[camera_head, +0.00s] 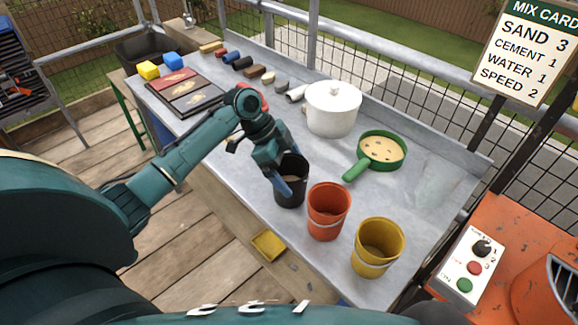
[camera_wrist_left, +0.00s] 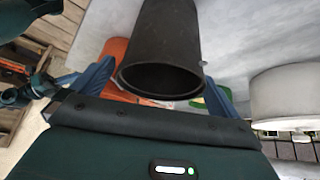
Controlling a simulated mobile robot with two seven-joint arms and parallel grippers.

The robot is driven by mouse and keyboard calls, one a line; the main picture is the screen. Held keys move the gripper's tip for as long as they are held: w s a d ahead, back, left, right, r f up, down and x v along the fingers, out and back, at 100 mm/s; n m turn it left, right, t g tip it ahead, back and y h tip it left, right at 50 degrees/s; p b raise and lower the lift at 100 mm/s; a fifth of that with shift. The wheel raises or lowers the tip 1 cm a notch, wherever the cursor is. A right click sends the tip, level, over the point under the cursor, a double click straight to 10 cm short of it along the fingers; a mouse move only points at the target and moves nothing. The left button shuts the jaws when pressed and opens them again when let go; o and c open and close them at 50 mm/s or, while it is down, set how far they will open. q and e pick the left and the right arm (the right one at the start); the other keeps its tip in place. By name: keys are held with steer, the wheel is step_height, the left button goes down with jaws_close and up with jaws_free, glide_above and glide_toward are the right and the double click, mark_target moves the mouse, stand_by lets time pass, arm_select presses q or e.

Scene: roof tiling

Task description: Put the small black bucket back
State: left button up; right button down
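The small black bucket (camera_head: 291,196) looks upright over the near part of the grey table, left of the orange bucket. My left gripper (camera_head: 281,186) reaches down to it, with a blue finger across its near side. In the left wrist view, the black bucket (camera_wrist_left: 165,40) lies between the two blue fingers (camera_wrist_left: 160,82), one on each side of its rim. The fingers are spread about as wide as the rim. I cannot tell whether they press on it, or whether its base touches the table. My right gripper is not in view.
The orange bucket (camera_head: 327,211) stands close by on the right, then the yellow bucket (camera_head: 377,248). A white lidded pot (camera_head: 333,110) and a green pan (camera_head: 381,151) stand behind. Coloured samples line the back edge. The table (camera_head: 430,200) is clear at right.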

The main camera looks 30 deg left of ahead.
arm_select(q)
steer(key=shift+a+r, duration=0.25)
steer(key=shift+r, duration=0.25)
steer(key=v, duration=1.1)
steer(key=shift+b, duration=0.35)
steer(key=shift+r, duration=0.1)
